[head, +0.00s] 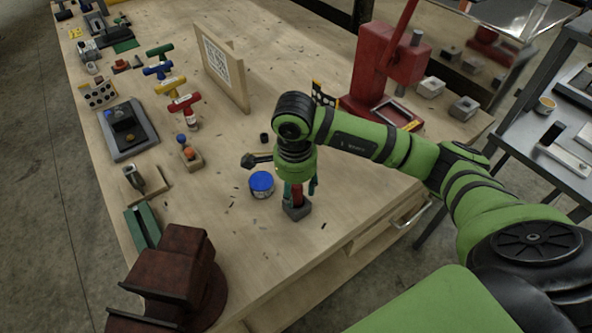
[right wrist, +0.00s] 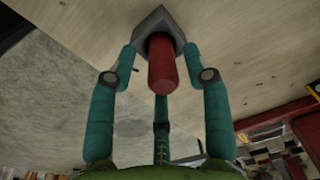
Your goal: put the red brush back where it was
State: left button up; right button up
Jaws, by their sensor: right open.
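A red upright cylinder (head: 297,196), which looks like the handle of the red brush, stands in or on a dark grey square block (head: 297,212) near the front right of the wooden bench. I cannot tell whether the block is a holder or part of the brush. My right gripper (head: 300,187) points down over it, open. In the right wrist view the red cylinder (right wrist: 162,68) lies between the spread teal fingers of the gripper (right wrist: 160,60), with gaps on both sides. The grey block (right wrist: 148,24) is just beyond the fingertips. My left gripper is not in view.
A blue-lidded can (head: 261,183) stands just left of the right gripper. A red press (head: 378,75) stands behind my arm. A dark red vise (head: 178,268) is at the front left. Coloured T-shaped tools (head: 170,85) line the left side. Bare bench lies in the middle.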

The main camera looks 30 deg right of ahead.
notch_tip(320, 180, up, 8)
jog(key=shift+a+r+b, duration=0.15)
jog(key=shift+r+b, duration=0.1)
jog(key=shift+b, duration=0.7)
jog(key=shift+s+r, duration=0.15)
jog(key=shift+r, duration=0.45)
